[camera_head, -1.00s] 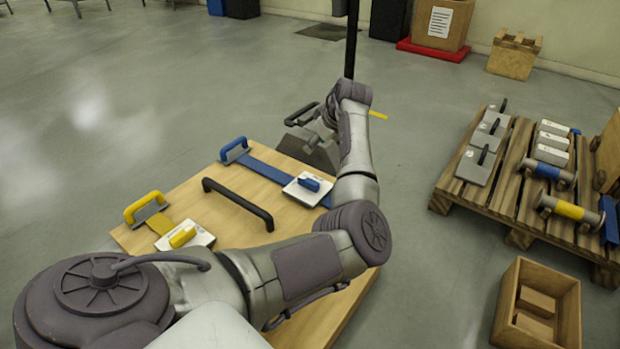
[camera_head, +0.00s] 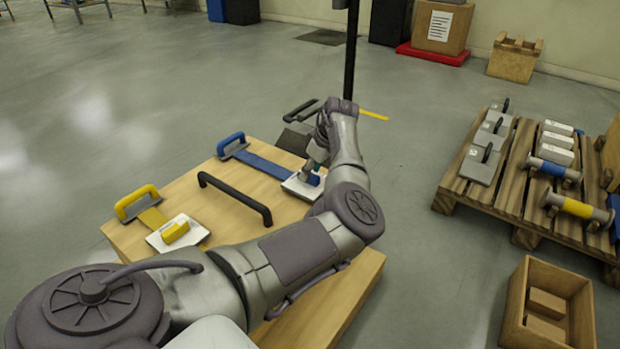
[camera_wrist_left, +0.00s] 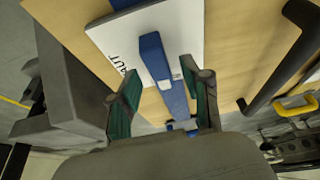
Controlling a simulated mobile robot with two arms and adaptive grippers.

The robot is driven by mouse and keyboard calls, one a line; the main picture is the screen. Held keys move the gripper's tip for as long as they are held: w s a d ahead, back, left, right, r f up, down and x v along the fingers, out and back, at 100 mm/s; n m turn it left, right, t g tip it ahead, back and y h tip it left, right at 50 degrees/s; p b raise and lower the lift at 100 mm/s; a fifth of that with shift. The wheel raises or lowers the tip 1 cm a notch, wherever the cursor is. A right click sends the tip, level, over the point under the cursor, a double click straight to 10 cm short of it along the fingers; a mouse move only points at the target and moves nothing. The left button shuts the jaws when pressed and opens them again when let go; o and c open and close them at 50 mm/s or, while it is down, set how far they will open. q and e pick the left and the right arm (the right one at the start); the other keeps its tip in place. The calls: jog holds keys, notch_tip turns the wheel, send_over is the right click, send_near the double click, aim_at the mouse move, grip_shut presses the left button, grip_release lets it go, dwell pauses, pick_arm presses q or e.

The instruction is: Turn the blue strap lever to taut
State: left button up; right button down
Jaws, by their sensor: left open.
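The blue strap lever (camera_head: 315,179) sits on a white plate (camera_head: 290,187) at the right end of the blue strap (camera_head: 263,165). In the left wrist view the lever (camera_wrist_left: 154,58) stands over the white plate (camera_wrist_left: 105,42), where part of a printed word ending in "UT" shows. My left gripper (camera_head: 312,168) is down at the lever and hides part of it in the head view. In the wrist view its open fingers (camera_wrist_left: 168,97) are on either side of the lever's near end, with no clear contact. My right gripper is not in view.
The wooden board (camera_head: 235,262) also carries a black bar handle (camera_head: 237,197), a yellow lever (camera_head: 175,232) and a yellow handle (camera_head: 135,203). A dark grey block (camera_head: 293,138) stands just behind the board. A loaded pallet (camera_head: 475,191) and a wooden box (camera_head: 515,303) are at right.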

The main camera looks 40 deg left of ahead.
pick_arm(q)
jog(key=shift+a+f, duration=0.2)
jog(key=shift+f, duration=0.25)
